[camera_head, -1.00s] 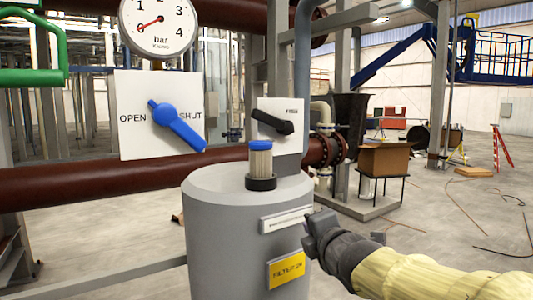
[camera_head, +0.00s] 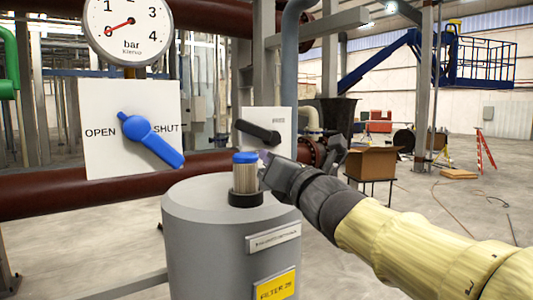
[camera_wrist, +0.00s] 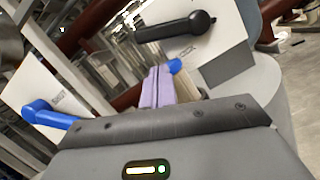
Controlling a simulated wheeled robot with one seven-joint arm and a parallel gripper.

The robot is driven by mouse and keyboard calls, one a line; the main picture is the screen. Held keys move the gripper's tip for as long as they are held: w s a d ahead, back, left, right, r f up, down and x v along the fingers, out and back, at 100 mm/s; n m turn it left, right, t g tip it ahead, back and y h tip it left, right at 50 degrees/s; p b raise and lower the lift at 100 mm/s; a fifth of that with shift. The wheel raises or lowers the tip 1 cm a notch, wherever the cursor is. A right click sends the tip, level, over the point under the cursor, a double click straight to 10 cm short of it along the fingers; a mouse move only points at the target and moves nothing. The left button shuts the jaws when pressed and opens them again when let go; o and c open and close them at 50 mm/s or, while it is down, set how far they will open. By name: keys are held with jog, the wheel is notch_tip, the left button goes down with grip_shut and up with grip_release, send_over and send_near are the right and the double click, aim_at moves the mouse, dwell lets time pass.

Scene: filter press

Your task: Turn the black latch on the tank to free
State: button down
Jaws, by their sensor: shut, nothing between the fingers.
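The black latch (camera_head: 258,132) is on a white plate (camera_head: 284,119) behind the grey tank (camera_head: 230,238). Its arm points left and slightly up from a round pivot at its right end. In the wrist view the latch (camera_wrist: 172,28) lies ahead of and above the fingers, with a visible gap. Small lettering is at the plate's upper right, too small to read now. My gripper (camera_head: 264,162) is shut and empty, just below the latch in the head view and right of the blue-capped cartridge (camera_head: 245,176). In the wrist view my fingertips (camera_wrist: 157,84) are together.
The cartridge stands upright on the tank top, close to my fingers. A blue handle (camera_head: 150,138) on an OPEN/SHUT plate is at left, its long end pointing down right. A gauge (camera_head: 130,28) is above it. A brown pipe (camera_head: 60,196) runs behind the tank.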

aim_at(250, 154)
jog(key=p+x, duration=0.4)
jog(key=x, duration=0.4)
jog(key=shift+r, duration=0.1)
jog(key=shift+w+a+p, duration=0.1)
jog(key=shift+w+p, duration=0.2)
jog(key=shift+p, duration=0.05)
jog(key=shift+a, duration=0.1)
